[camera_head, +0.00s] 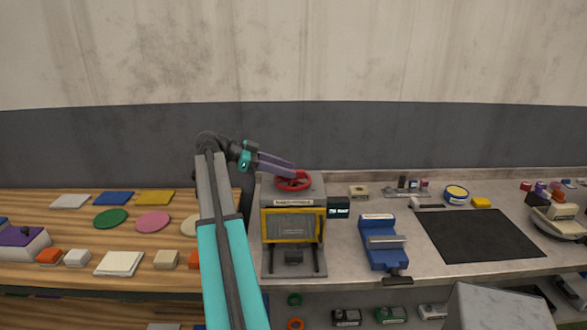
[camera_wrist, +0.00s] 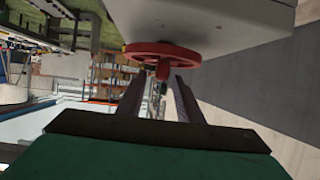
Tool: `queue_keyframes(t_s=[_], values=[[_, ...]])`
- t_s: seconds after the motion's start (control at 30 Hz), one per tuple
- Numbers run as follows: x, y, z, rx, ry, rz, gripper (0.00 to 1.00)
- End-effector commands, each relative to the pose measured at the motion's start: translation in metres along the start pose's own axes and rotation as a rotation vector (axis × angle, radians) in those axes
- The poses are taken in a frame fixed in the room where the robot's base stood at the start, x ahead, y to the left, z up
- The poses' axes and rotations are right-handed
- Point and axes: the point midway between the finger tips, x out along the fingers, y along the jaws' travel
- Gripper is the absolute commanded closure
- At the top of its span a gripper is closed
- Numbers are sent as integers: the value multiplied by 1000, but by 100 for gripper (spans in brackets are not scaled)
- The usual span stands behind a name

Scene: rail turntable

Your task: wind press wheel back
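The press (camera_head: 266,240) stands on the bench with a grey body and a yellow-framed front. Its red wheel (camera_head: 293,181) lies on top. My gripper (camera_head: 294,170) reaches in from the upper left, with its purple fingertips at the wheel's far rim. In the wrist view the red wheel (camera_wrist: 165,50) is just beyond the fingertips, with a short red knob (camera_wrist: 163,70) standing out from it. My gripper (camera_wrist: 160,84) has its two fingers spread apart, and the knob lies between their tips with gaps showing. I cannot tell whether a finger touches the wheel.
A small dark display box (camera_head: 339,208) sits right of the press, and a blue vise (camera_head: 380,243) farther right. A black mat (camera_head: 482,236) is bare. Coloured discs and plates lie on the wooden table (camera_head: 80,233) at left. A wall stands close behind.

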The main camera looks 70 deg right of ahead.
Motion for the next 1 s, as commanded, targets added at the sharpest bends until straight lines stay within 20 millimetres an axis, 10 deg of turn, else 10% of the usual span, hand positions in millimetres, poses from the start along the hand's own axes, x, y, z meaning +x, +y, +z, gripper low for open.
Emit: queue_keyframes(t_s=[0.6, 0.8, 1.0], values=[[28, 0, 0, 0, 0, 1, 67], [28, 0, 0, 0, 0, 1, 98], [28, 0, 0, 0, 0, 0, 100]])
